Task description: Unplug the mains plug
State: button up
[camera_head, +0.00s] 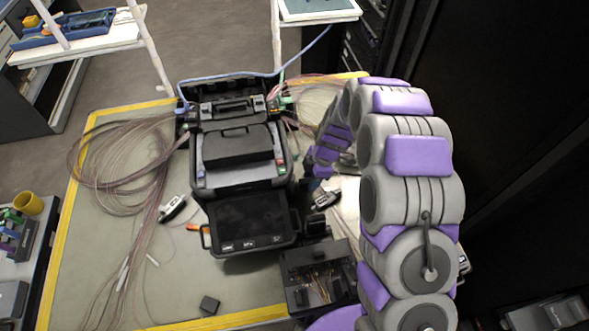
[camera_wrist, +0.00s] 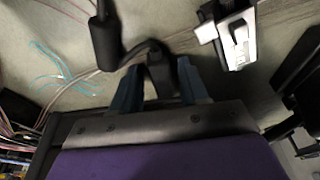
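In the wrist view, my gripper (camera_wrist: 158,80) has its two blue-grey fingers spread apart. A dark plug-like block (camera_wrist: 160,72), probably the mains plug, sits between them. The fingers lie close on both sides of it, but I cannot tell whether they press on it. A dark cable arcs from its top toward the left. A black cylinder (camera_wrist: 106,42) on a cord lies just left of the fingers. In the head view, my purple and grey arm reaches down on the right of the black splicer, and my fingers and the plug cannot be made out there.
The black splicer (camera_head: 240,170) with its dark screen stands on the mat (camera_head: 100,270) edged in yellow. Fibre coils (camera_head: 120,160) spread at left. An open tool box (camera_head: 315,275) is in front. A silver-and-black tool (camera_wrist: 232,38) lies right of the fingers. Dark racks stand at right.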

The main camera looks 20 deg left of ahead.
jog(key=shift+o, duration=1)
jog(key=p+v, duration=0.3)
jog(key=v, duration=1.4)
jog(key=shift+w+p, duration=0.15)
jog(key=shift+p, duration=0.2)
jog(key=shift+r, duration=0.1)
jog(key=s+d+r+m, duration=0.7)
jog(key=s+d+r, duration=0.2)
jog(key=s+d+r+m, duration=0.1)
jog(key=s+d+m, duration=0.4)
jog(key=s, duration=0.3)
jog(key=s+d+r+m+h, duration=0.1)
jog(key=s+d+r+m, duration=0.1)
jog(key=s+d+m, duration=0.2)
jog(key=s+d+r+m+h, duration=0.1)
jog(key=s+d+m, duration=0.4)
jog(key=s, duration=0.8)
jog(key=r+m, duration=0.1)
jog(key=m, duration=0.2)
jog(key=shift+d, duration=0.3)
